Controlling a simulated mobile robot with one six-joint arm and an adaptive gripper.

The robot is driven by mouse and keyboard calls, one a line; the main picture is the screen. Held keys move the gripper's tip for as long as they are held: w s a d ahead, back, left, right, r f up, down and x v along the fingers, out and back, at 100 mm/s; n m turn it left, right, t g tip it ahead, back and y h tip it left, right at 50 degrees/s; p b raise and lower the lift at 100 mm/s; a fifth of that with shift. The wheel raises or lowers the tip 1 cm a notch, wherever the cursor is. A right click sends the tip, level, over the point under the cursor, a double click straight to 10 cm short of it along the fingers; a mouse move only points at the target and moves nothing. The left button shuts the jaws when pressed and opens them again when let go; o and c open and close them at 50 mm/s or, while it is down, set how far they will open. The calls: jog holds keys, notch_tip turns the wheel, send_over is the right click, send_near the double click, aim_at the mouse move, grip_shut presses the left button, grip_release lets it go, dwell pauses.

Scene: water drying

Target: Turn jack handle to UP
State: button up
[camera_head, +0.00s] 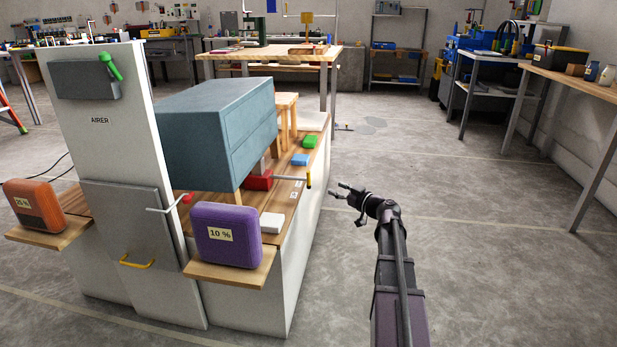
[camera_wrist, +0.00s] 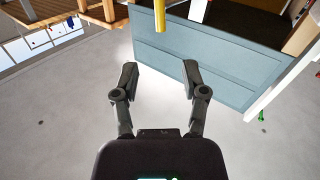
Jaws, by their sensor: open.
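The red jack (camera_head: 258,181) sits low on the wooden deck under the raised blue-grey cabinet. Its handle (camera_head: 308,177) sticks out to the right and ends in an upright yellow grip. My gripper (camera_head: 341,190) is open and empty, a short way to the right of the yellow grip and apart from it. In the wrist view the yellow grip (camera_wrist: 159,16) shows at the top, beyond the gap between my open fingers (camera_wrist: 158,75). Small pale labels (camera_head: 297,188) lie on the deck near the handle; their text is too small to read.
The blue-grey cabinet (camera_head: 219,131) stands tilted above the deck. A purple "10 %" case (camera_head: 228,236) and white AIRER panel (camera_head: 105,155) stand at left. The floor (camera_head: 480,230) right of my arm is clear.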

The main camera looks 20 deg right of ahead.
aim_at(308, 178)
jog(key=x, duration=1.3)
jog(key=shift+w+a, duration=0.1)
jog(key=shift+w, duration=0.15)
grip_shut()
